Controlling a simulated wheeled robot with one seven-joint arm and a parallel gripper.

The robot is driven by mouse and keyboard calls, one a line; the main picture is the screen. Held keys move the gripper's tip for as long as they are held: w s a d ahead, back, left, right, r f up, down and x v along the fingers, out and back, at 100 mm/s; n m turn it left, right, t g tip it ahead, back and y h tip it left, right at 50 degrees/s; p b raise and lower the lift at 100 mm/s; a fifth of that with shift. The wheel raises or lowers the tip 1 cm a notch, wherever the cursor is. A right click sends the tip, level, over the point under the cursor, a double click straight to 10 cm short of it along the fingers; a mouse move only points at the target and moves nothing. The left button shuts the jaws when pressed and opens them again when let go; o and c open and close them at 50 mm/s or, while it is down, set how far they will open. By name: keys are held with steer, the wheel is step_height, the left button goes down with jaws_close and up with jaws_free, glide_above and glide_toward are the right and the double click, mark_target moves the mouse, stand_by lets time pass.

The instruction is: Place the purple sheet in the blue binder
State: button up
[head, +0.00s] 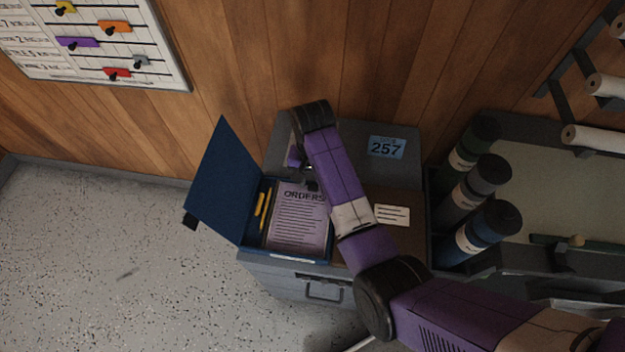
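The blue binder (222,182) is open on top of the grey cabinet, its cover raised and leaning to the left. The purple sheet (299,222), headed "ORDERS" with printed lines, lies over the binder's inside, apparently flat; I cannot tell whether it touches the bottom. My gripper (309,184) is at the sheet's top edge, pointing down. The fingers are small, dark and partly hidden by my arm, so I cannot tell whether they hold the sheet. My arm also covers the area just right of the sheet.
Two yellow strips (263,209) lie in the binder left of the sheet. A white card (392,215) lies on the brown surface to the right. A "257" label (387,147) is behind. Dark cylinders (481,232) stand at right. A marker board (95,40) hangs at upper left.

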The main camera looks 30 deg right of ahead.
steer(key=shift+s+d+f, duration=0.4)
steer(key=shift+f, duration=0.1)
steer(key=shift+r, duration=0.35)
step_height(320, 180, up, 13)
steer(key=p, duration=0.3)
steer(key=shift+w+a, duration=0.15)
steer(key=shift+w, duration=0.15)
